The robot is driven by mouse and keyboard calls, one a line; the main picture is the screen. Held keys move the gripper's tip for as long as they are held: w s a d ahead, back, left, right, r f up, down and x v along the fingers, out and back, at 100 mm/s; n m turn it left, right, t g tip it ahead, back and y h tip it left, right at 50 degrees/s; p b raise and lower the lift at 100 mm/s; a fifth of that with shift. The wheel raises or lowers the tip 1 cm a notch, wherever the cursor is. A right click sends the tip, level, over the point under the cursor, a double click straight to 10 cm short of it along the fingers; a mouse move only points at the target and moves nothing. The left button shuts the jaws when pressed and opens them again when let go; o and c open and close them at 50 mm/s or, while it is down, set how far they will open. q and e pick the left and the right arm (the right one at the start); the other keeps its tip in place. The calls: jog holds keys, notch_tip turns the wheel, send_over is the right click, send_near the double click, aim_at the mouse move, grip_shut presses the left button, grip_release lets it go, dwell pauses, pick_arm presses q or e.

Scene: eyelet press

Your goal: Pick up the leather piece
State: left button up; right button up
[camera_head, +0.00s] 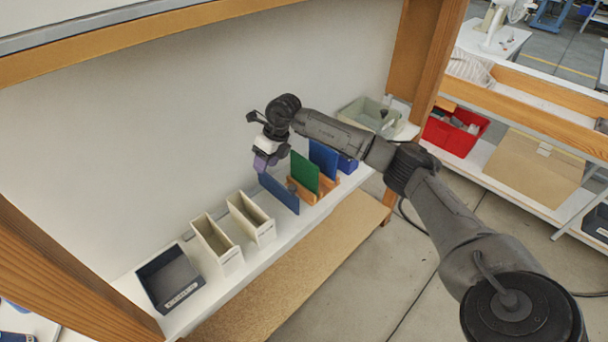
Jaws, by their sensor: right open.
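No piece is plainly recognisable as leather. Flat coloured sheets stand upright on the white shelf: a dark blue sheet (280,193) in front, a green sheet (304,173) behind it, and another blue sheet (324,158) further back. At least the green one stands in a wooden rack (327,185). My right gripper (261,162) is open, just above and left of the front blue sheet. It looks apart from the sheets; nothing is clearly seen between its fingers. My left gripper is out of view.
Two cream file boxes (218,246) and a dark open bin (170,279) stand left along the white shelf (200,306). A grey-green bin (364,113) is at its far right. Wooden posts (428,50) frame the shelf. A red bin (452,133) stands on another bench.

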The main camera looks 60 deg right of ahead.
aim_at(305, 159)
jog(key=s+d+r+m+g+h, duration=0.1)
jog(key=s+d+r+h, duration=0.1)
jog(key=d, duration=0.4)
jog(key=s+d+r+m+g+h, duration=0.1)
jog(key=s+d+r+g, duration=0.15)
jog(key=d, duration=0.25)
jog(key=shift+t, duration=0.35)
jog(key=shift+s+d+f+b, duration=0.1)
jog(key=shift+d+f+b, duration=0.15)
jog(key=shift+f, duration=1.95)
jog(key=shift+s+d+f+b, duration=0.2)
jog(key=shift+f+b, duration=0.1)
jog(key=shift+f, duration=1.85)
jog(key=shift+s+d+f+b, duration=0.1)
jog(key=shift+d+f+b, duration=0.15)
jog(key=shift+f, duration=1.95)
jog(key=shift+c, duration=0.4)
grip_shut()
